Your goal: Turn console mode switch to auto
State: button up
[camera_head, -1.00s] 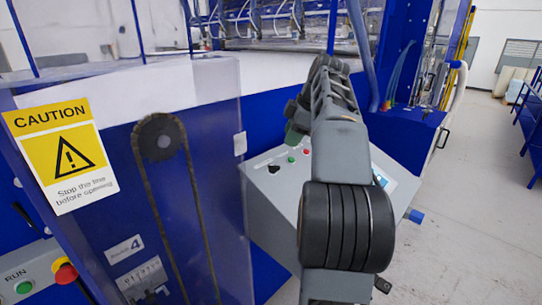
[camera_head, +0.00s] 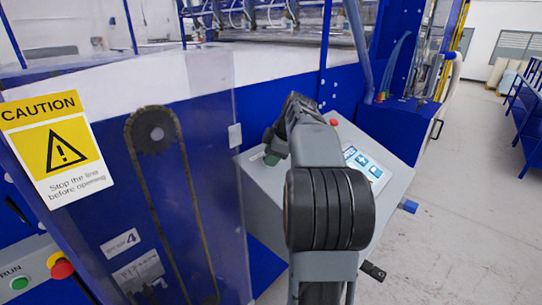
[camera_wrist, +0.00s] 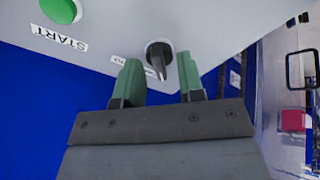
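The grey console (camera_head: 390,195) stands in the middle of the head view, partly hidden behind my arm. In the wrist view, the mode switch (camera_wrist: 158,52) is a black knob with a pointed handle on the console's grey face (camera_wrist: 130,20). A partly hidden label sits beside it. My gripper (camera_wrist: 160,66) has its two green fingers apart, one on each side of the knob's handle in the picture. I see no clear contact. In the head view, my gripper (camera_head: 272,150) is low over the console's left part and mostly hidden.
A green START button (camera_wrist: 60,10) is near the switch. A red button (camera_head: 333,122) and a small screen (camera_head: 362,162) are on the console. A clear guard with a caution sign (camera_head: 55,148) stands at left. Open floor (camera_head: 465,200) lies at right.

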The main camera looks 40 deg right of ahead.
jog(key=shift+f, duration=0.2)
jog(key=shift+c, duration=0.5)
grip_shut()
jog(key=m+b, duration=0.1)
jog(key=m, duration=0.3)
jog(key=shift+a+f, duration=0.1)
jog(key=m+h, duration=0.1)
jog(key=m, duration=0.6)
jog(key=m+p, duration=0.1)
jog(key=m, duration=0.2)
jog(key=shift+t+h, duration=0.3)
jog(key=shift+m+p, duration=0.4)
jog(key=shift+m, duration=1.9)
